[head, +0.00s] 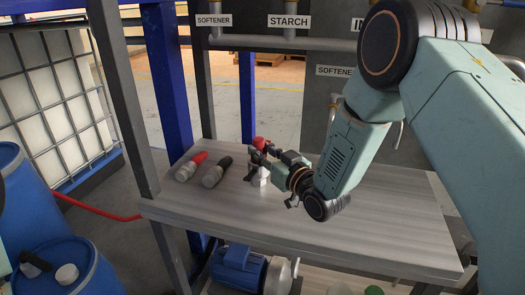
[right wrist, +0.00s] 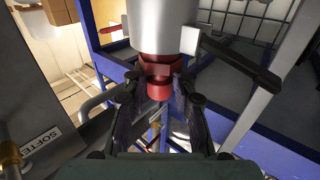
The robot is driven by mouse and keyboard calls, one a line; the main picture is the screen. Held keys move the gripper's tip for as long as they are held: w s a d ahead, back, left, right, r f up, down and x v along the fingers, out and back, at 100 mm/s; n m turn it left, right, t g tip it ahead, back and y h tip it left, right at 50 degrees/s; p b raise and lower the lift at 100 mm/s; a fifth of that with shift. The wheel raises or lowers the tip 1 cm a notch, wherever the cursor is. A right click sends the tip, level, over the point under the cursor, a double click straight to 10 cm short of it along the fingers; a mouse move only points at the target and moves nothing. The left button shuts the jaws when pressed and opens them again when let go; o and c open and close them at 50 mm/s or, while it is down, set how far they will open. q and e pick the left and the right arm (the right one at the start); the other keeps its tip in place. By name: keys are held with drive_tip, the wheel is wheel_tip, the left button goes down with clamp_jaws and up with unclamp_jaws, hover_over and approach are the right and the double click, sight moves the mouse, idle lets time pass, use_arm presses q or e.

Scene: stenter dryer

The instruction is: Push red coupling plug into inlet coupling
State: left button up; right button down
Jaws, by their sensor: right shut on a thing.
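My right gripper (head: 264,153) is over the table and shut on the red coupling plug (head: 261,142). In the right wrist view the red plug (right wrist: 158,78) sits between the two fingertips (right wrist: 160,88), against the end of a pale metal cylinder (right wrist: 163,28). In the head view, a pale metal coupling body (head: 260,175) stands upright below the fingers, partly hidden by them. I cannot tell how deep the plug sits. My left gripper is not in view.
A red-ended coupling (head: 190,167) and a black-ended one (head: 217,172) lie on the table (head: 360,215) to the left. A dark lever (right wrist: 240,62) juts beside the cylinder. Blue drums (head: 70,265) stand at lower left. Labelled pipes (head: 290,38) run behind. The table's right part is clear.

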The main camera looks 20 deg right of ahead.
drive_tip(key=shift+f+b, duration=0.35)
drive_tip(key=shift+f, duration=0.15)
drive_tip(key=c, duration=1)
unclamp_jaws()
drive_tip(key=shift+f, duration=0.1)
drive_tip(key=v, duration=1.2)
